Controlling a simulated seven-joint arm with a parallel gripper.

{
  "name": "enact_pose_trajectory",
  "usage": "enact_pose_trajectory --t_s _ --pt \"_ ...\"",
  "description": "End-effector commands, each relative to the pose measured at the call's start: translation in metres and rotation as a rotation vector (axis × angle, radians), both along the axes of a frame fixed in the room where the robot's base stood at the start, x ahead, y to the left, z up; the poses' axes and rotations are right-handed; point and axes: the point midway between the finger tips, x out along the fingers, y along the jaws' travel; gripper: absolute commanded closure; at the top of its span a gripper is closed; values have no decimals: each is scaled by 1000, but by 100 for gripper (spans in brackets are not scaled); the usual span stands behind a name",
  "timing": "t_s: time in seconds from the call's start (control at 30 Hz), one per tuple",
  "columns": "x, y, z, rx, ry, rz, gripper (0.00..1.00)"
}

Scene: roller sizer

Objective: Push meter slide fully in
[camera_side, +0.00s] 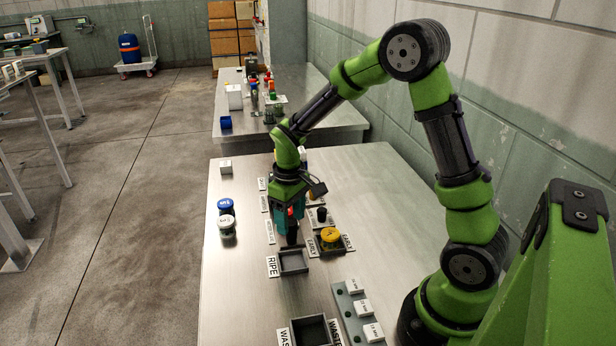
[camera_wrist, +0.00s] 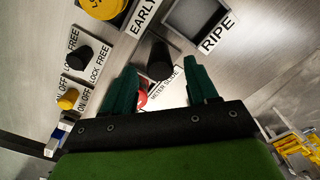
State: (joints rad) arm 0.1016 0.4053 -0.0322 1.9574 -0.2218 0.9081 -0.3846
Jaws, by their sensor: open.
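The meter slide's black handle (camera_wrist: 160,58) stands up from the panel beside the white METER SLIDE label (camera_wrist: 166,86) in the wrist view. My gripper (camera_wrist: 162,68) is open, with one teal finger on each side of the handle in that picture; I cannot tell whether either touches it. A red part (camera_wrist: 142,98) shows near the left finger, partly hidden. In the side view my gripper (camera_side: 290,222) points down over the bench, and the black handle (camera_side: 292,239) shows just below it, near the RIPE tray. How far the slide is in cannot be told.
The RIPE tray (camera_side: 293,272) lies close in front of my gripper. A yellow-lidded EARLY piece (camera_side: 329,236) and a black lock knob (camera_wrist: 79,57) are nearby. Two jars (camera_side: 227,226) stand at the left. A rack of white blocks (camera_side: 361,308) is at front right.

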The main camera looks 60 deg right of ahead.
Motion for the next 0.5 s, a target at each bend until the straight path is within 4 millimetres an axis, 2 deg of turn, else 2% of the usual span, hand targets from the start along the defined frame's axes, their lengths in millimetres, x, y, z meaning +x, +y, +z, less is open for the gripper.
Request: enact_pose_trajectory --t_s 0.03,0.2,0.5 --pt "-1 0 -11 1 6 -1 42" --pt "-1 0 -33 0 3 0 42" --pt "0 0 -43 1 0 -2 42"
